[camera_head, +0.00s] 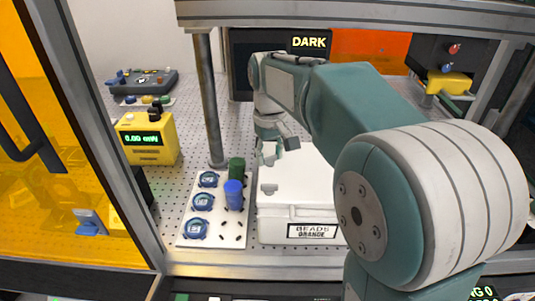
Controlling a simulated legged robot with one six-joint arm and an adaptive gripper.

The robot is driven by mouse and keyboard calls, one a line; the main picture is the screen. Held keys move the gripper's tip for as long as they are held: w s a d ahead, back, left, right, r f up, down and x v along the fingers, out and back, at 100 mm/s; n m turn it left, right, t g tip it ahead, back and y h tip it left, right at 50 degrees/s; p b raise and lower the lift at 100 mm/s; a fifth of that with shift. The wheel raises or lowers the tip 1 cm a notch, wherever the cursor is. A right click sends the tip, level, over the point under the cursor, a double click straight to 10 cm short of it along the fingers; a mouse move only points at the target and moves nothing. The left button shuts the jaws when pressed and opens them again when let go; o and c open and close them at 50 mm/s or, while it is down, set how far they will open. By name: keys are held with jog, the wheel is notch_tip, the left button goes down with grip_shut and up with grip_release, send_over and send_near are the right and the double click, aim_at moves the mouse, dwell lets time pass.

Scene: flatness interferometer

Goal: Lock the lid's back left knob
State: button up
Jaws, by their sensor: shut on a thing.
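A grey knob (269,189) stands on the lid's front left. My gripper (269,158) is at the lid's back left corner, pointing down and shut on what I take to be the back left knob, which the fingers mostly hide. The knob's turn cannot be told at this size. My arm hides the lid's right side.
A yellow meter (147,138) stands further left. An orange panel door (60,150) is at far left.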

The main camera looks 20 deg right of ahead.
jog(key=m, duration=0.5)
jog(key=shift+s+d+f, duration=0.1)
jog(key=shift+m, duration=0.3)
dwell(0.4)
jog(key=o, duration=1.1)
jog(key=shift+o, duration=0.2)
jog(key=shift+r, duration=0.25)
notch_tip(320, 180, up, 12)
jog(key=shift+f, duration=0.25)
